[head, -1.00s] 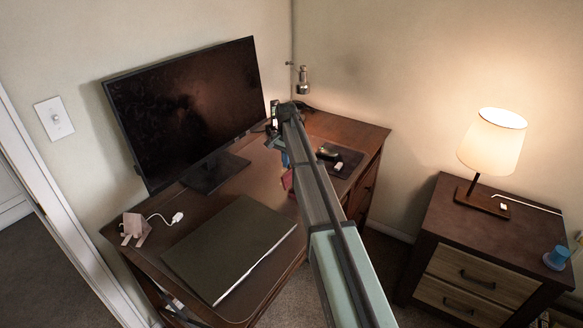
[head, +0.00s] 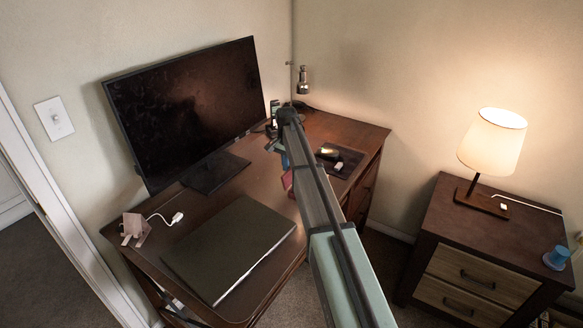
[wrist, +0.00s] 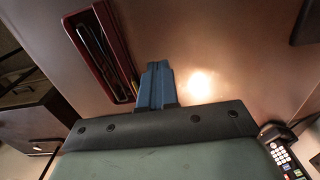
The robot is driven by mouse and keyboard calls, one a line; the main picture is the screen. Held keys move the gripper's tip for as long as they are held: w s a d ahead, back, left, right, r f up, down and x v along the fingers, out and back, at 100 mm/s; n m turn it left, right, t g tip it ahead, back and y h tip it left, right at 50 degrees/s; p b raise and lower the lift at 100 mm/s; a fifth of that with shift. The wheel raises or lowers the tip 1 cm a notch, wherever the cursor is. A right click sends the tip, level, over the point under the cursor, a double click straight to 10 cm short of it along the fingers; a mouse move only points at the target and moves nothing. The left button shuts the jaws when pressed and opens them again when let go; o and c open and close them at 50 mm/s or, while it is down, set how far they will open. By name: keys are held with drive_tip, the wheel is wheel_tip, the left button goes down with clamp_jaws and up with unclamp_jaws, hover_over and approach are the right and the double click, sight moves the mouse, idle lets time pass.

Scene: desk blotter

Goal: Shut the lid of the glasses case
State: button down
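A long maroon box (wrist: 98,22), which looks like the glasses case, stands open at the upper left of the wrist view. Slender dark and yellowish items lie inside it; I cannot make out what they are. In the head view only a reddish piece of it (head: 288,181) shows beside my arm, which hides the rest. I cannot clearly tell its lid from its base. My gripper (wrist: 157,66) has its blue fingers together with nothing visible between them. The fingers are just right of the box's near end, and I cannot tell whether they touch it.
The desk carries a monitor (head: 185,115), a closed dark laptop (head: 228,248) and a dark mat (head: 350,157) with small items. A phone or remote with keys (wrist: 287,158) lies at the wrist view's lower right. Bare desktop (wrist: 225,50) extends right of the fingers.

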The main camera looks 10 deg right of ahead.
drive_tip(key=shift+f, duration=0.8)
drive_tip(key=shift+s+d, duration=0.15)
drive_tip(key=shift+s, duration=0.05)
drive_tip(key=shift+s+d, duration=2.2)
drive_tip(key=shift+d, duration=0.2)
drive_tip(key=shift+r, duration=0.15)
drive_tip(key=shift+r, duration=2.9)
